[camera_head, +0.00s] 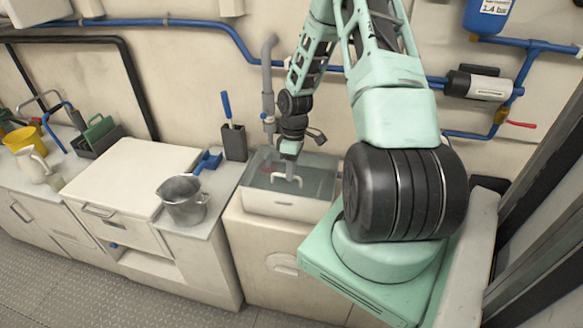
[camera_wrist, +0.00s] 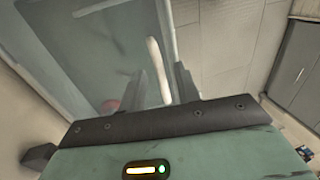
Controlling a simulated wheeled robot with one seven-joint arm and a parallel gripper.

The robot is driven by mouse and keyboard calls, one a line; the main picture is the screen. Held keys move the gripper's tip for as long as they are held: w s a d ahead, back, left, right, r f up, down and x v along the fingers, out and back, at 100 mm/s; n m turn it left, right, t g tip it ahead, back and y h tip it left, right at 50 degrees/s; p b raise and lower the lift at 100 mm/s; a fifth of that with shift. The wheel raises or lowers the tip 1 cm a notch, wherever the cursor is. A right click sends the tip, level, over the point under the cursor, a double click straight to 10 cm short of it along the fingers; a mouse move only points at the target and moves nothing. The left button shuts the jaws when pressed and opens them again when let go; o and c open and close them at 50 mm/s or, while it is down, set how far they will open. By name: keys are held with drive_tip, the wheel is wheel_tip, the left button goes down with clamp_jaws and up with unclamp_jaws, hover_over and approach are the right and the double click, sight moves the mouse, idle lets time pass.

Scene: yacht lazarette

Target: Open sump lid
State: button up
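The sump lid (camera_head: 310,172) is a grey-green see-through panel on a white box against the wall, and it looks closed. It has a white bar handle (camera_head: 287,181). My gripper (camera_head: 291,166) points down over the lid at the handle. In the wrist view the pale handle (camera_wrist: 157,68) runs between the two dark fingers (camera_wrist: 172,84), with a gap visible beside the right finger. The gripper looks open around the handle; contact cannot be told. The lid (camera_wrist: 95,45) fills the upper left there, with a blurred reddish spot beneath it.
A metal pot (camera_head: 183,200) and a dark holder with a blue-handled tool (camera_head: 233,140) stand on the counter left of the box. A grey pipe (camera_head: 268,85) rises behind the box. The floor (camera_head: 90,285) in front of the left cabinets is clear.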

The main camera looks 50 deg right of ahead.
clamp_jaws()
drive_tip(key=shift+r, duration=0.1)
